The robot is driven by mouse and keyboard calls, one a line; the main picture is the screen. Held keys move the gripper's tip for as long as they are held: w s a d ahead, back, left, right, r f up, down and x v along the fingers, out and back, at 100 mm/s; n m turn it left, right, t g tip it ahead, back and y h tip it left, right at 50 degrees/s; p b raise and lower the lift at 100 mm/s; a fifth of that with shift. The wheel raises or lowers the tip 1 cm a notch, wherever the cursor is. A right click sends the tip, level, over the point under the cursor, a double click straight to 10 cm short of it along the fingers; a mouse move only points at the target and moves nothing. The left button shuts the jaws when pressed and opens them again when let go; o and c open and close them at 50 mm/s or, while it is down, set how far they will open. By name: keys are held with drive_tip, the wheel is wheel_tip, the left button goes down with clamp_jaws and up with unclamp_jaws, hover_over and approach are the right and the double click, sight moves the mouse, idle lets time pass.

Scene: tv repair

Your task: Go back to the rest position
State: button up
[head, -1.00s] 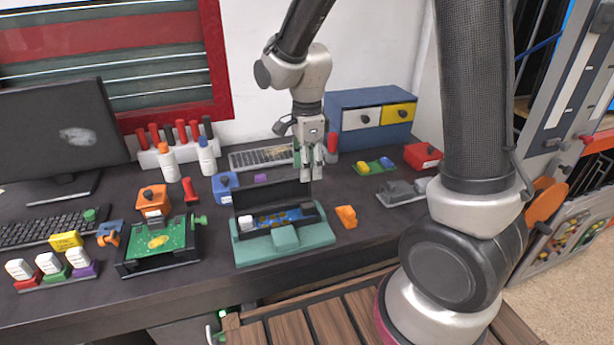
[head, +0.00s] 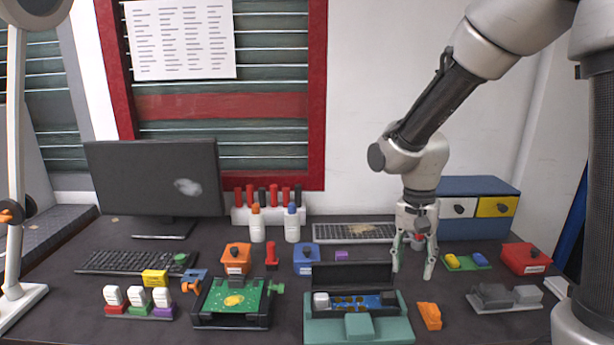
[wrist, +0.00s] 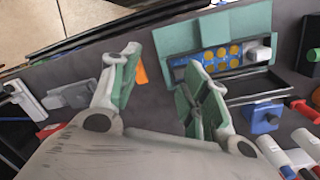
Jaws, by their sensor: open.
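My gripper (head: 414,268) is open and empty in the head view. It hangs fingers-down above the desk, behind and to the right of the teal fixture (head: 322,329) with its raised dark lid. In the wrist view my gripper (wrist: 160,88) shows two spread fingers with green pads and nothing between them. The teal fixture also shows in the wrist view (wrist: 245,25), beyond the fingers. It holds a blue board with yellow round parts and a white block. Whether the fingertips touch the desk is not clear.
An orange block (head: 429,316) lies right of the fixture. A green board in a black holder (head: 232,318) stands left. A blue drawer box (head: 480,229), a red box (head: 526,259) and a grey part (head: 503,299) are at the right. A monitor (head: 155,179) stands at the back left.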

drive_tip(key=s+d+r+n+t, duration=0.5)
drive_tip(key=s+d+r, duration=0.7)
drive_tip(key=r, duration=0.3)
drive_tip(key=shift+s+d+r+n+t+y, duration=0.3)
drive_tip(key=shift+s+n+t, duration=0.1)
drive_tip(key=shift+s+n, duration=0.4)
drive_tip(key=shift+s+a, duration=0.1)
